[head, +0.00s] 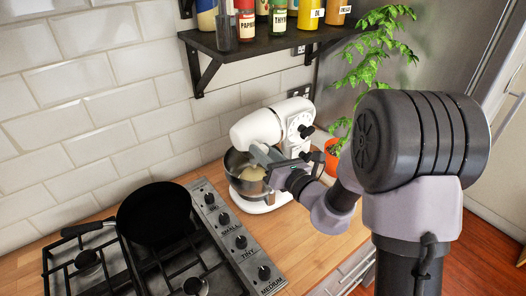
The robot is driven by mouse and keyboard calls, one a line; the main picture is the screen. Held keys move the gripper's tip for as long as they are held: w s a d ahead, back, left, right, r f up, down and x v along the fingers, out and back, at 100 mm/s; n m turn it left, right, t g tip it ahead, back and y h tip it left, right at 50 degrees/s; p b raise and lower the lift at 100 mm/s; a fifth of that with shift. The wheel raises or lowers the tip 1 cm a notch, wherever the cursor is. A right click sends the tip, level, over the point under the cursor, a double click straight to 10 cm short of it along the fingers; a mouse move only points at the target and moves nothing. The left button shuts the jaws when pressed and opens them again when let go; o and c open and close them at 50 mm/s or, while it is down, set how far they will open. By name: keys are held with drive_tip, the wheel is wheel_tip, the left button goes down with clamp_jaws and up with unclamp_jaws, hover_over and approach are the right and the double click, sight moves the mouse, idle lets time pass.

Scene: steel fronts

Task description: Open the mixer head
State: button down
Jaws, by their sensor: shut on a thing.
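A white stand mixer stands on the wooden counter in the head view, with its rounded mixer head (258,128) at the upper left of its body. A steel bowl (240,190) with something pale in it sits below the head.
A gas stove (200,240) with a black pan (154,213) stands at the left. A shelf (270,38) with spice jars hangs above the mixer. A plant in an orange pot (331,158) stands behind my arm. Bare counter (312,238) lies in front of the mixer.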

drive_tip(key=shift+r, duration=0.25)
drive_tip(key=r+p, duration=0.1)
drive_tip(key=m+p, duration=0.1)
drive_tip(key=shift+w+d+r+p, duration=0.15)
drive_tip(key=shift+d+r+p, duration=0.05)
drive_tip(key=shift+r+p, duration=0.15)
drive_tip(key=w+d+r+m+p, duration=0.7)
drive_tip(key=d+r+m+p, duration=0.3)
drive_tip(key=p, duration=1)
drive_tip(key=shift+r, duration=1.1)
drive_tip(key=c, duration=1.1)
unclamp_jaws()
drive_tip(key=shift+f, duration=0.1)
drive_tip(key=shift+s+d, duration=0.1)
drive_tip(key=b+v, duration=0.2)
drive_tip(key=v, duration=1.5)
drive_tip(key=shift+s+d, duration=0.1)
drive_tip(key=shift+s, duration=0.05)
